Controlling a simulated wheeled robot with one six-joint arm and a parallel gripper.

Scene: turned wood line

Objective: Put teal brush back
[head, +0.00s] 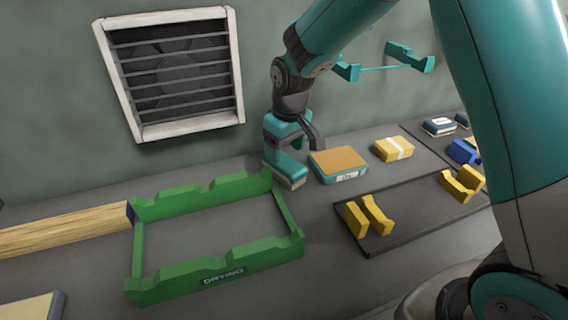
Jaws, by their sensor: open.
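A teal brush (285,170) with a pale underside appears to stand on the grey bench near the wall, just behind the green drying rack's right corner. My gripper (300,138) is directly above it, pointing down, with its jaws open. A dark finger shows on the right side; the other finger is hard to make out against the teal parts. I cannot tell whether the fingers touch the brush.
A teal box with a tan top (338,162) sits close right of the brush. The green drying rack (215,275) is empty. A dark mat (410,222) holds yellow cradles. A teal bracket (390,67) is on the wall. A wooden length (65,230) lies left.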

